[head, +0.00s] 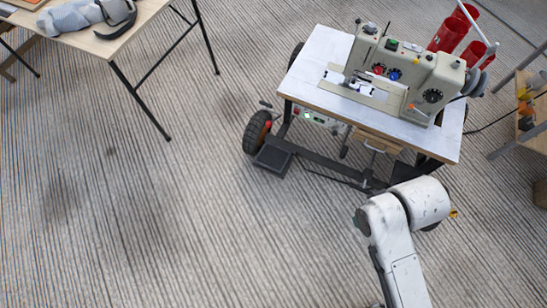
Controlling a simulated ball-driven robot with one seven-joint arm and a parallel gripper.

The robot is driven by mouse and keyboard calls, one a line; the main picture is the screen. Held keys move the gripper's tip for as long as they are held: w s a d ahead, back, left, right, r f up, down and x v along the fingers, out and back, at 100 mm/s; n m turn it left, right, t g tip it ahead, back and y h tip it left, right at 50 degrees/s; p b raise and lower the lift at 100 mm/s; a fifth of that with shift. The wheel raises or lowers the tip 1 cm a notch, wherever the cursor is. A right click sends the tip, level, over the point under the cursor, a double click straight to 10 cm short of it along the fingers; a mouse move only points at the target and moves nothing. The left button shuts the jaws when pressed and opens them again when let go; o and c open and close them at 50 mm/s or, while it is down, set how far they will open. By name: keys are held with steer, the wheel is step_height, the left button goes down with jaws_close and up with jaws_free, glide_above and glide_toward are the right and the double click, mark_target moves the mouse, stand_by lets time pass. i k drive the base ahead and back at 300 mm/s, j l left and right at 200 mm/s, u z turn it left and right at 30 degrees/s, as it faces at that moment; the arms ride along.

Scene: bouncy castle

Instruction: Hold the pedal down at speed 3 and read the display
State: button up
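A beige sewing machine (412,70) stands on a white-topped wheeled table (312,58). A dark flat plate (272,159), which looks like the pedal, sits low at the left of the table's frame, beside a wheel. Nothing of mine touches it. A small pale box (317,117) with green marks is under the table's front edge. It may carry the display, but I cannot read it. A black round dial (432,96) is on the machine's right end; its setting is too small to read. My white arm shows at lower right, but its gripper is out of sight.
Red thread cones (449,33) stand behind the machine. A wooden table (100,36) with grey items is at upper left. A wooden shelf rack (533,110) is at the right edge, with a cable on the floor towards it. The striped floor at left and centre is clear.

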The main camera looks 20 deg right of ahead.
mark_target(271, 156)
steer(key=i+j+z, duration=0.85)
steer(key=i+j, duration=0.2)
